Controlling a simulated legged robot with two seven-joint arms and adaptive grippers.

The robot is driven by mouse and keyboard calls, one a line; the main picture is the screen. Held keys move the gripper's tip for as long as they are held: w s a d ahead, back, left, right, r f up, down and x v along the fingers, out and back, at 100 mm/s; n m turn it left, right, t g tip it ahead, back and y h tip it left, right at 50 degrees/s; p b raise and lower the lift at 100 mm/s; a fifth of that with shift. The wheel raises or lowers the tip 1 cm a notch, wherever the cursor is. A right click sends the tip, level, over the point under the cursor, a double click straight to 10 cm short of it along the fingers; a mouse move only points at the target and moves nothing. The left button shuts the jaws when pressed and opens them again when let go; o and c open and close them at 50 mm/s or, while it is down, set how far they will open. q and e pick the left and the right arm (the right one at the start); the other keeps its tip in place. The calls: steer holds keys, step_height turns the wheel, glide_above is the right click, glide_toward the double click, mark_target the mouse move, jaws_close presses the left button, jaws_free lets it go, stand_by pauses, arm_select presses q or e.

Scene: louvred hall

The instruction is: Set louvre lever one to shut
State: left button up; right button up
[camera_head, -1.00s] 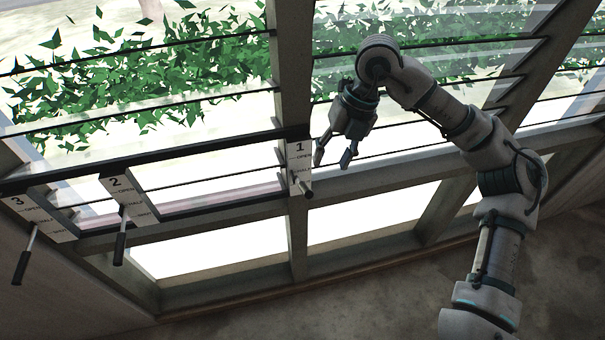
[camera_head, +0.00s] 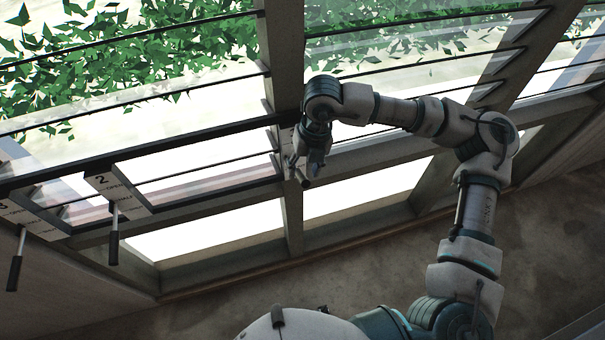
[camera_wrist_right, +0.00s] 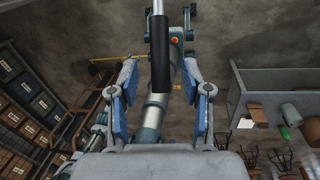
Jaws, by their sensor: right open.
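Louvre lever one (camera_head: 305,182) has a short dark grip and sticks out from its plate on the middle upright of the window frame. The plate is mostly hidden behind my right gripper, so its label cannot be read. My right gripper (camera_head: 308,164) is at lever one in the head view, with its fingers pointing down. In the right wrist view the dark lever grip (camera_wrist_right: 159,50) stands between the two blue-padded fingers of my open right gripper (camera_wrist_right: 160,72), with a gap on each side. My left gripper is not in view.
Lever two (camera_head: 113,235) and lever three (camera_head: 15,268) hang to the left, clear of my arm. Glass louvre slats and the grey frame (camera_head: 292,225) lie behind the gripper. The right wrist view shows shelves with boxes (camera_wrist_right: 25,90) and a grey partition (camera_wrist_right: 280,78) below.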

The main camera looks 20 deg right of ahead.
mark_target(302, 176)
steer(key=f, duration=0.1)
steer(key=a+f, duration=0.1)
steer(key=f, duration=0.1)
steer(key=shift+s+f+p, duration=0.2)
steer(key=shift+p, duration=0.1)
steer(key=shift+d+f, duration=0.1)
steer(key=shift+f, duration=0.2)
steer(key=shift+d+f, duration=0.1)
steer(key=shift+d, duration=0.2)
steer(key=c, duration=0.6)
jaws_close()
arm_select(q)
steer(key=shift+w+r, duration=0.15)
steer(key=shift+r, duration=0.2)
arm_select(e)
steer(key=shift+a, duration=0.3)
